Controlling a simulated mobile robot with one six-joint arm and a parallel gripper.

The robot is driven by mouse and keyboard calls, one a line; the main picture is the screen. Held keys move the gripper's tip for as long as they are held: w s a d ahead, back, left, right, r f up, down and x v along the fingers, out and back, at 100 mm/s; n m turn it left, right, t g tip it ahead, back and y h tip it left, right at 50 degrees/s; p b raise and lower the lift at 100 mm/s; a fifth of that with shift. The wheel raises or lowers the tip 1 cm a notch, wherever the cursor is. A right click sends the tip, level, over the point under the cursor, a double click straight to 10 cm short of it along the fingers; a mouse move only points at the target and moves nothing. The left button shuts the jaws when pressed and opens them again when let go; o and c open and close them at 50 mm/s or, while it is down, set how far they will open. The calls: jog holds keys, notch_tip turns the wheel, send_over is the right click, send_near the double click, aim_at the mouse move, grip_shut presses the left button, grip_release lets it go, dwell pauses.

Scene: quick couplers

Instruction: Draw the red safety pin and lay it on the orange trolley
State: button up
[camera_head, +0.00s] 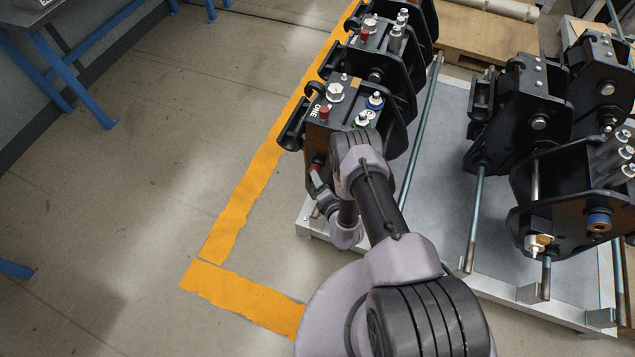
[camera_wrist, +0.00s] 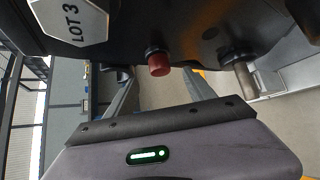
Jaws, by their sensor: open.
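A short red pin (camera_wrist: 159,66) with a dark collar sticks out of the black coupler (camera_wrist: 215,40) in the wrist view. It is probably the red spot (camera_head: 317,165) low on the coupler's near side in the head view. My gripper (camera_wrist: 160,82) is open and empty, with a finger to either side of the red pin in the picture. I cannot tell whether the pin is between the fingers in depth. In the head view my gripper (camera_head: 315,178) is close to the coupler's lower side, partly hidden by my arm. I see no orange trolley.
More black couplers (camera_head: 500,110) stand on a grey pallet (camera_head: 420,180) at right. A metal stud (camera_wrist: 240,75) projects right of the pin. Orange floor tape (camera_head: 235,205) runs along the left; open floor lies beyond.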

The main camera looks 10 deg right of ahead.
jog(key=b+x, duration=0.3)
jog(key=x, duration=0.3)
jog(key=shift+w, duration=0.2)
jog(key=shift+s, duration=0.15)
grip_shut()
